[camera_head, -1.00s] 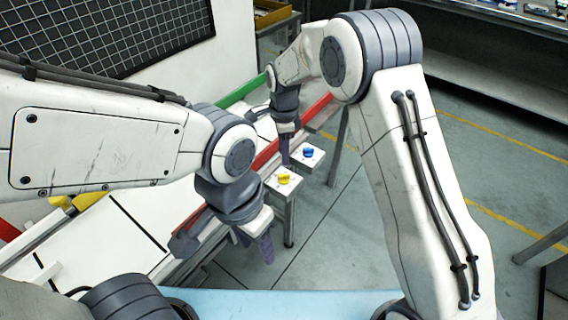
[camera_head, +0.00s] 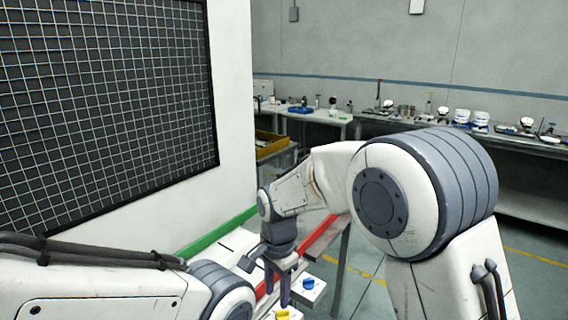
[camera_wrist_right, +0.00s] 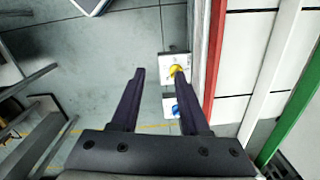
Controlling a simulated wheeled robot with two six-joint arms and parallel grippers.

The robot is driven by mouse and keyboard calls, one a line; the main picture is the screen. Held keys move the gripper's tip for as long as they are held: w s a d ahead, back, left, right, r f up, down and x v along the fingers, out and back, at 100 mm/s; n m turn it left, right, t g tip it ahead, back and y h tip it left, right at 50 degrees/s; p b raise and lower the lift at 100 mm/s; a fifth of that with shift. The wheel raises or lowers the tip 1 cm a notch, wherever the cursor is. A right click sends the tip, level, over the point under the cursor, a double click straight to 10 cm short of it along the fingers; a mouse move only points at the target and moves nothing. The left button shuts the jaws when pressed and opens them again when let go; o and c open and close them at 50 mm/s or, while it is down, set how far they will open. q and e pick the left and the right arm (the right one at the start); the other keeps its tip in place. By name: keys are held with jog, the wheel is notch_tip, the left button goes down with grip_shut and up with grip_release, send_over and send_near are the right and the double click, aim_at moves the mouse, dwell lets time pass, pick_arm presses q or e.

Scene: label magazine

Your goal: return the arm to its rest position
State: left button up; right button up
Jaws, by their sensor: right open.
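My right gripper (camera_head: 278,303) points down beside the red rail, its two dark fingers apart. In the right wrist view the same gripper (camera_wrist_right: 159,72) is open with nothing between its fingers. The right arm bends at a large grey and white joint in the head view. My left arm enters at the lower left, and its gripper is below the frame. A blue knob (camera_head: 308,284) on a white plate is just right of the right gripper, and a yellow knob (camera_head: 283,314) is at the bottom edge. In the wrist view the yellow knob (camera_wrist_right: 175,70) is by the right finger.
A red rail (camera_head: 322,238) and a green rail (camera_head: 215,233) edge the white work surface. A white wall with a black grid panel (camera_head: 100,110) stands at the left. Benches with small items (camera_head: 455,122) line the back wall. Grey floor (camera_wrist_right: 75,70) lies open left of the rail.

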jog(key=s+d+r+n, duration=0.1)
jog(key=s+d+n, duration=0.2)
jog(key=s+n, duration=0.5)
jog(key=s+d+r+n, duration=0.2)
jog(key=s+n, duration=0.6)
jog(key=s, duration=0.8)
jog(key=shift+d+r+n+y, duration=0.2)
jog(key=shift+d+n+y, duration=0.2)
jog(key=shift+d, duration=0.3)
